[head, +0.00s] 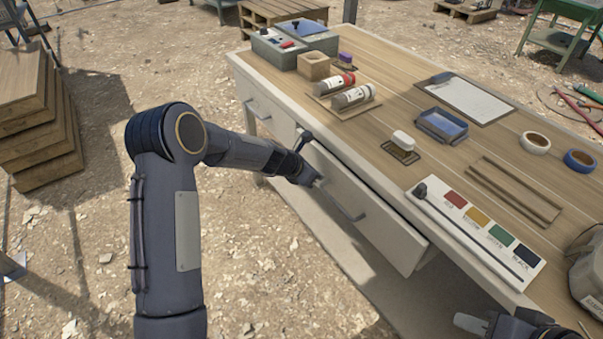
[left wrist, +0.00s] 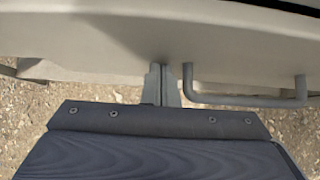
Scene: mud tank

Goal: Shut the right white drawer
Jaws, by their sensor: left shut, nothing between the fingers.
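The right white drawer (head: 385,228) stands partly pulled out from the long table, with a gap behind its front at the right end. Its grey bar handle (head: 342,206) also shows in the left wrist view (left wrist: 245,101). My left gripper (left wrist: 163,84) is shut and empty, its fingertips at the drawer front just left of the handle. I cannot tell whether they touch the front. In the head view my left wrist partly covers the drawer's left end. My right gripper (head: 470,323) is only partly in view at the bottom right; its jaw opening cannot be made out.
The left drawer (head: 270,114) looks closed. The wooden tabletop (head: 400,110) carries a colour strip (head: 475,230), a blue tray (head: 441,125), tape rolls (head: 535,142) and cylinders. Stacked wooden boards (head: 35,120) stand at the left. Open ground lies in front of the table.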

